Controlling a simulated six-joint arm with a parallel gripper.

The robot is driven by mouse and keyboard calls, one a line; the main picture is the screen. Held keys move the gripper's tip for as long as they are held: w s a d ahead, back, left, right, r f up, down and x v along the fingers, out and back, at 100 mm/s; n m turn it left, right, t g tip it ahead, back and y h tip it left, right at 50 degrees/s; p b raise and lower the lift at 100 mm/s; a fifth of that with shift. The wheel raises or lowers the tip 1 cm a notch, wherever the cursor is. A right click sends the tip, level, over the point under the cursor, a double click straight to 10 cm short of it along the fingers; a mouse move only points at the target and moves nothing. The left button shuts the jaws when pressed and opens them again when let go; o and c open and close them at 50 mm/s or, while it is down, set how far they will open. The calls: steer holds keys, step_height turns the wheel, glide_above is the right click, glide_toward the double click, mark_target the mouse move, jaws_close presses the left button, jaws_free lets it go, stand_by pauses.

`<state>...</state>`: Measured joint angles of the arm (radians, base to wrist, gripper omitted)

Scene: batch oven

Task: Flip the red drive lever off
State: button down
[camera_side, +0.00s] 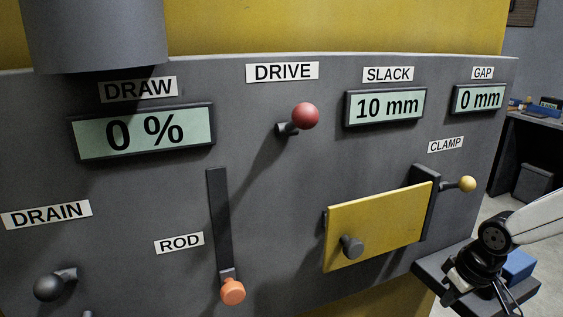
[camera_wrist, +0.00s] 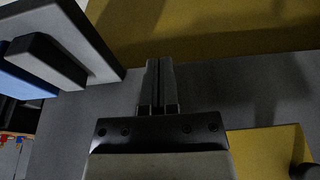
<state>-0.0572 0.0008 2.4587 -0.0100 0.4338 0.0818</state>
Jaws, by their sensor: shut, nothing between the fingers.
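The red drive lever (camera_side: 306,116) is on the grey panel below the DRIVE label (camera_side: 282,72) in the side view. Its red ball stands out from a short dark pivot, up and to the right of it. My gripper (camera_wrist: 159,63) is shut and empty in the wrist view. In the side view my gripper is low at the right edge, by the small shelf, well apart from the lever; its fingertips are hard to make out there. The lever does not show in the wrist view.
The yellow clamp door (camera_side: 375,228) with a dark knob (camera_side: 352,246) and the yellow-balled clamp handle (camera_side: 467,184) lie between lever and arm. A blue block (camera_side: 518,265) sits on the shelf (camera_side: 526,289). The orange rod knob (camera_side: 232,291) is low. Displays read 0 %, 10 mm, 0 mm.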

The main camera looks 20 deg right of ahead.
steer(key=shift+m+t+y, duration=0.5)
steer(key=shift+m+t, duration=0.1)
steer(key=shift+m, duration=0.2)
steer(key=w+a+r, duration=0.3)
steer(key=a+r, duration=0.2)
steer(key=r, duration=0.1)
steer(key=w+a+r, duration=0.3)
steer(key=a+r, duration=0.2)
steer(key=r, duration=0.2)
steer(key=w+a+r, duration=0.2)
steer(key=a+r, duration=0.3)
steer(key=r, duration=0.2)
steer(key=shift+w+a+r, duration=0.2)
steer(key=shift+w+a, duration=0.05)
steer(key=shift+w, duration=0.15)
steer(key=s+a+r+t, duration=0.1)
steer(key=a+r, duration=0.3)
steer(key=r, duration=0.9)
steer(key=s+a+r+t, duration=0.1)
steer(key=a+r+t, duration=0.3)
steer(key=r, duration=0.9)
steer(key=shift+s+r, duration=0.2)
steer(key=shift+r, duration=0.15)
steer(key=shift+w+f, duration=0.1)
